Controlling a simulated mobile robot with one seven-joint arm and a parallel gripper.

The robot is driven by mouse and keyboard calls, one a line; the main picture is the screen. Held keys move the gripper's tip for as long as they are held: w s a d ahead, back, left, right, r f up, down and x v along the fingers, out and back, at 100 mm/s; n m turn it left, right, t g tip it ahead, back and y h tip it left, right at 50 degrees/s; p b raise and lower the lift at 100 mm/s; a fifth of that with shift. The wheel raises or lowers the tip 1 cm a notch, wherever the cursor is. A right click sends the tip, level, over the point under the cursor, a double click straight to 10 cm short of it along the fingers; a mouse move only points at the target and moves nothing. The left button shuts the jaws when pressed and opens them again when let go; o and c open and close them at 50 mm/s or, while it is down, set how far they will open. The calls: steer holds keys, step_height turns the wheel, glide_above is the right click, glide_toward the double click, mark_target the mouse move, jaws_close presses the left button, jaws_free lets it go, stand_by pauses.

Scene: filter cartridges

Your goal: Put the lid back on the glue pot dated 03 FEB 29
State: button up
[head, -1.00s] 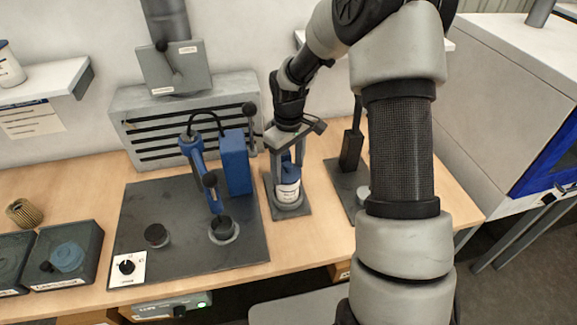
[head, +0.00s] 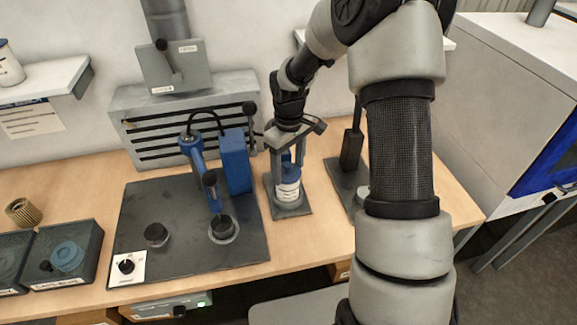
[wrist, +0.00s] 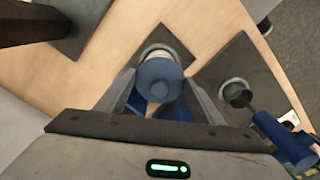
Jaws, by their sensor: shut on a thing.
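My gripper (head: 288,160) points down at the small dark plate in the middle of the bench, its fingers either side of a blue round lid (wrist: 160,80). It is shut on this lid. A white glue pot (head: 288,191) with a label stands upright on the plate, directly under the lid. The date on its label is too small to read. In the wrist view the pale pot (wrist: 158,52) shows partly behind the lid. I cannot tell whether the lid touches the pot's rim or is seated.
A dark mat (head: 180,258) left of the pot holds a blue tool, a dark cup (head: 222,228) and a small dark round piece (head: 157,235). A dark stand (head: 352,150) is close on the right. Dark trays (head: 68,255) sit at the far left.

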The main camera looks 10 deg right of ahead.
steer(key=o, duration=1.5)
steer(key=shift+o, duration=0.2)
steer(key=shift+r, duration=0.15)
steer(key=shift+r+p, duration=2.45)
steer(key=shift+r, duration=0.95)
steer(key=shift+c, duration=0.3)
jaws_close()
